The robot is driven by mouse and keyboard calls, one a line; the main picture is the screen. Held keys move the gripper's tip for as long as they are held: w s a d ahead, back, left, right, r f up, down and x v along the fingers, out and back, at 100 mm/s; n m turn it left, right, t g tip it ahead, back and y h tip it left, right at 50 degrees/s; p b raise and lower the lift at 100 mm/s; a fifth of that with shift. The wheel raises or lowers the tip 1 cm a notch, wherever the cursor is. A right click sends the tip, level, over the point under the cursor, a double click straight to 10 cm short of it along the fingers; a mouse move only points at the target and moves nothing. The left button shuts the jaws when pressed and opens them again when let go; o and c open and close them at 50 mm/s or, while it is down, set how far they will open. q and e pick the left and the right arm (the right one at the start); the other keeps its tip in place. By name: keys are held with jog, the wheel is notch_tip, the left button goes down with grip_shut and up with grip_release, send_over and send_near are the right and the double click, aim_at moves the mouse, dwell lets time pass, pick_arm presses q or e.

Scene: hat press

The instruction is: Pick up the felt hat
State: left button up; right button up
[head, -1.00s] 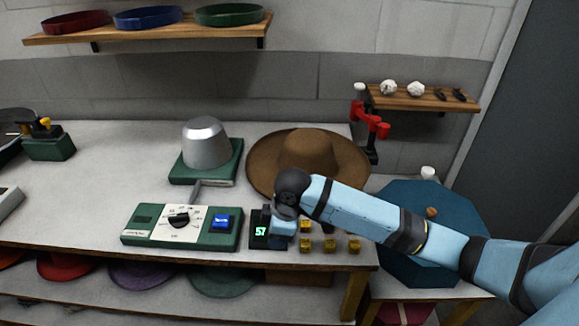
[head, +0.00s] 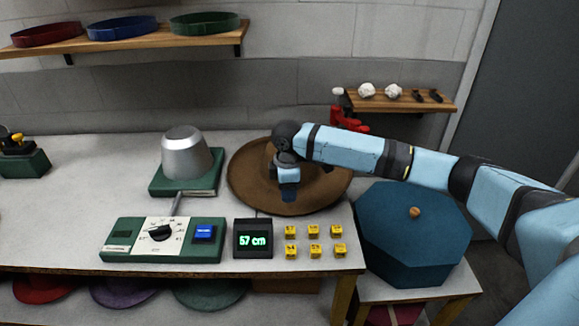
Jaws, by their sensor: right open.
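The brown felt hat (head: 246,188) with a wide brim lies on the pale workbench, right of the metal hat block. My right arm reaches in from the right across the hat, and its wrist hides most of the crown. My right gripper (head: 289,194) points down over the front part of the brim, in front of the crown. It is open, and nothing shows held in it. I cannot tell whether its fingertips touch the felt. My left gripper is not in view.
The silver hat block (head: 185,153) stands on a green base at left. In front are a green control box (head: 122,240), a display reading 57 cm (head: 253,239) and several yellow cubes (head: 313,250). A blue octagonal box (head: 430,235) stands at right, under my arm. A red clamp-like fixture (head: 350,122) is behind.

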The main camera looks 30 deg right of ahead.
aim_at(285, 209)
jog(key=shift+a+f, duration=0.25)
jog(key=shift+f, duration=1.45)
jog(key=shift+a+f, duration=0.2)
jog(key=shift+f, duration=1.45)
grip_shut()
